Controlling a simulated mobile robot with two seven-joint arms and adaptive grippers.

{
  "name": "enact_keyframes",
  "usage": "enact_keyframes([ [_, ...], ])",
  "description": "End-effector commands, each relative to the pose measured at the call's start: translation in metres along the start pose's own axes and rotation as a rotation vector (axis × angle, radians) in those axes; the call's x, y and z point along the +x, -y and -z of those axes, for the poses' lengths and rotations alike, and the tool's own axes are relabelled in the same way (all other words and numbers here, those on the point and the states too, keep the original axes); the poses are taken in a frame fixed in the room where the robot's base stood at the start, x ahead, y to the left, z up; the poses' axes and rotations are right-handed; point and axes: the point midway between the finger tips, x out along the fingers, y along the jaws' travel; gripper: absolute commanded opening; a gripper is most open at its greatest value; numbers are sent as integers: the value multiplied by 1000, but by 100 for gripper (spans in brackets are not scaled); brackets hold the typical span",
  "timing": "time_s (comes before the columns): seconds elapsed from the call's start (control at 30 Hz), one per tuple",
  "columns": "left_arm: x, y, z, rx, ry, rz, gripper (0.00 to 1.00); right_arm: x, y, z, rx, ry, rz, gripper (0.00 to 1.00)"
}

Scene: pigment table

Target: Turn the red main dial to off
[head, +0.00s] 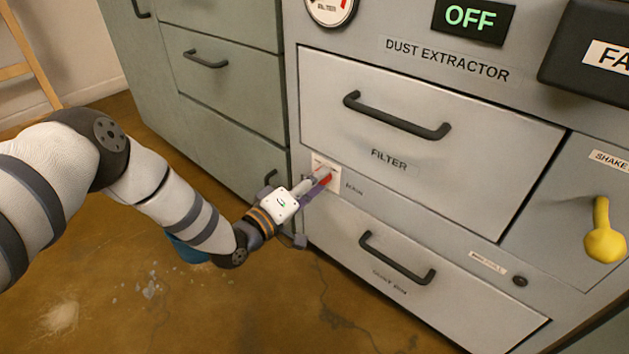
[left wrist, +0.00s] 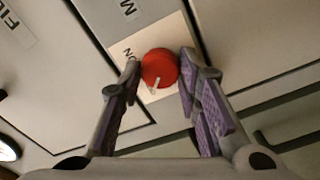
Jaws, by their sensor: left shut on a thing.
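The red main dial (head: 325,176) sits on a pale plate at the left edge of the grey dust extractor cabinet, between the filter drawer and the dust bin drawer. In the left wrist view the round red dial (left wrist: 160,65) shows face on, with a white pointer mark near its lower left rim. A partly covered label with an N is beside it. My left gripper (head: 317,181) is shut on the dial, one purple-padded finger on each side. In the head view the fingers hide much of the dial. My right gripper is not in view.
The filter drawer handle (head: 397,117) and dust bin handle (head: 397,258) stick out nearby. A yellow shaker lever (head: 603,236) hangs at the right. A display (head: 473,18) reads OFF in green. A blue object (head: 187,250) is partly hidden behind my left arm. The floor in front is mostly clear.

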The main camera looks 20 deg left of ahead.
Motion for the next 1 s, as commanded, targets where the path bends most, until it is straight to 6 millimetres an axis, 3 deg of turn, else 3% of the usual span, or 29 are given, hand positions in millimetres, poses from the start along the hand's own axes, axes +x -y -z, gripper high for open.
enact_keyframes([
  [0.17, -1, 1, -3, -1, 7, 3, 3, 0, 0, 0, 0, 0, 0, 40],
  [0.2, -1, 1, -3, -1, 8, 3, 33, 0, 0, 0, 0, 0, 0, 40],
  [0.3, -1, 1, -3, 0, 6, 3, 51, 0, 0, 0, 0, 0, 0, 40],
  [0.57, -1, 1, -1, 1, 3, 1, 51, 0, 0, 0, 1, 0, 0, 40],
  [0.67, -10, 2, 0, 1, 2, 4, 51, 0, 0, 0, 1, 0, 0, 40],
  [1.0, -96, 1, -1, -2, 3, 5, 51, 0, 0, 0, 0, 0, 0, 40],
])
